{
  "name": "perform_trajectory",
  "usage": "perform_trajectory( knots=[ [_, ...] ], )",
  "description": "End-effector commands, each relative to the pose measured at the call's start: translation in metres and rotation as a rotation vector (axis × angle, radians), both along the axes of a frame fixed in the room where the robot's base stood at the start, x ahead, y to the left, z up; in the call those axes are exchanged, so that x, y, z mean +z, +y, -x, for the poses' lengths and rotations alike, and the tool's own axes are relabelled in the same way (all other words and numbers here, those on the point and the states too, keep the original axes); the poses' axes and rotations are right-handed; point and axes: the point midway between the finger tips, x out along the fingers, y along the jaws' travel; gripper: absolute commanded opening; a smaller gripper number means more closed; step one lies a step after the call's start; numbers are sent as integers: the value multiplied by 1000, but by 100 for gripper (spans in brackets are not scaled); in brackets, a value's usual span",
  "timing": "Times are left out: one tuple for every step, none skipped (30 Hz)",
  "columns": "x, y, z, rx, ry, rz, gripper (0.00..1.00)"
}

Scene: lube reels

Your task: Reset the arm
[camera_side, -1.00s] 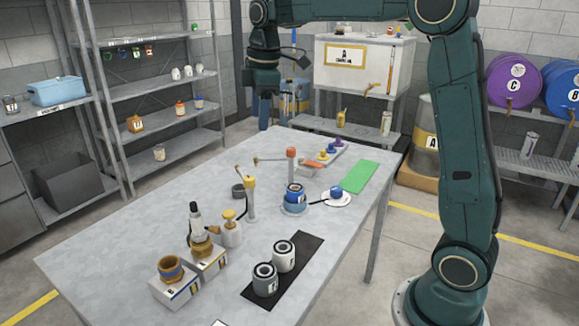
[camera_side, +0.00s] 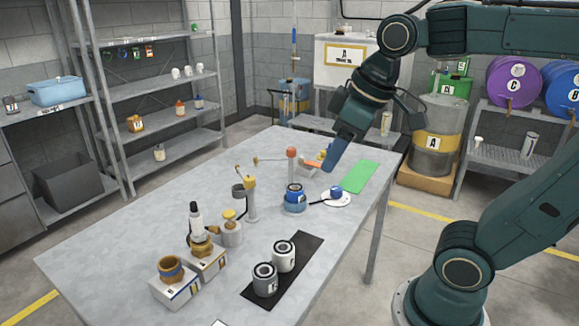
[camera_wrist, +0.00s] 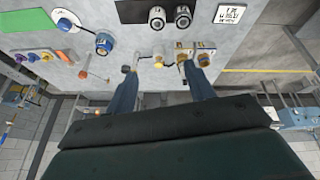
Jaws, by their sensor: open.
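My gripper (camera_side: 338,155) is over the back right part of the grey table (camera_side: 120,245), above the table and close in the picture to the green mat (camera_side: 358,176). In the wrist view my gripper (camera_wrist: 165,78) shows two blue fingers spread wide with nothing held between them. The fingers overlap the picture of small bottles and fittings on the table, but I see no contact.
Shelves (camera_side: 165,90) stand left; drums (camera_side: 437,140) stand right.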

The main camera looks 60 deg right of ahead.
Motion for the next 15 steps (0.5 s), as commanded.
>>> perform_trajectory(
  knots=[
    [-6, 2, 12, -26, -15, -15, 53],
    [-9, 3, 17, -44, -24, -23, 53],
    [-13, 4, 24, -65, -34, -36, 53],
    [-17, 5, 30, -81, -40, -45, 53],
    [-20, 6, 34, -96, -47, -53, 53],
    [-24, 7, 39, -113, -55, -64, 53],
    [-27, 7, 43, -126, -60, -72, 53],
    [-30, 8, 46, -137, -65, -78, 53],
    [-33, 8, 50, -150, -70, -86, 53],
    [-35, 9, 52, -158, -74, -91, 53],
    [-37, 9, 54, -165, -77, -96, 53],
    [-38, 9, 56, -172, -81, -100, 53],
    [-39, 9, 57, -177, -82, -102, 53],
    [-40, 9, 58, -180, -83, -105, 53],
    [-41, 10, 59, -184, -84, -106, 53]
  ],
)
